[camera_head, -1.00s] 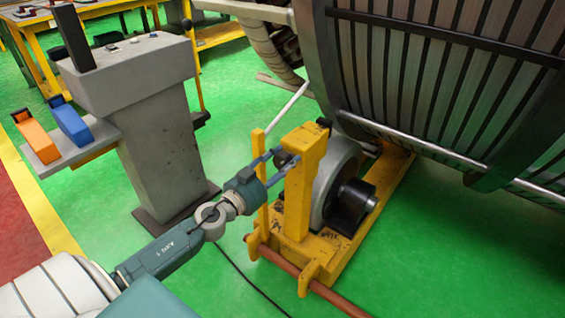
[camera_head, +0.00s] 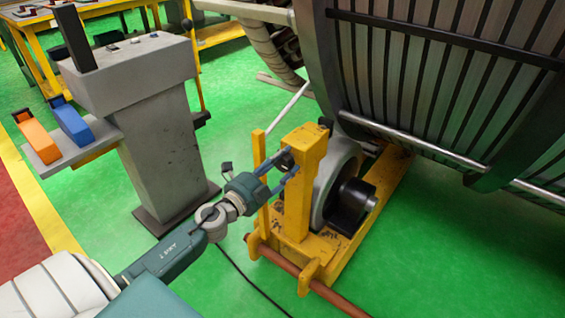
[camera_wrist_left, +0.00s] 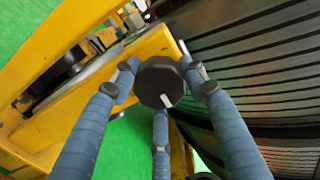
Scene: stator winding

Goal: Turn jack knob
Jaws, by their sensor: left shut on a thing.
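The jack knob (camera_head: 284,160) is a small dark knob on the yellow upright (camera_head: 304,185) of the jack. In the left wrist view the knob (camera_wrist_left: 160,82) is black and many-sided, with a light mark on its face. My left gripper (camera_head: 287,165) is at the upright, with its blue fingers around the knob. In the left wrist view the three fingers of my left gripper (camera_wrist_left: 161,84) close around the knob from both sides and below. My right gripper is not in view.
The jack's yellow base (camera_head: 365,225) stands on the green floor beside the large slatted stator (camera_head: 440,90). A brown bar (camera_head: 290,268) crosses its front. A grey pedestal (camera_head: 165,150) with orange and blue tools (camera_head: 38,138) stands left of my arm.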

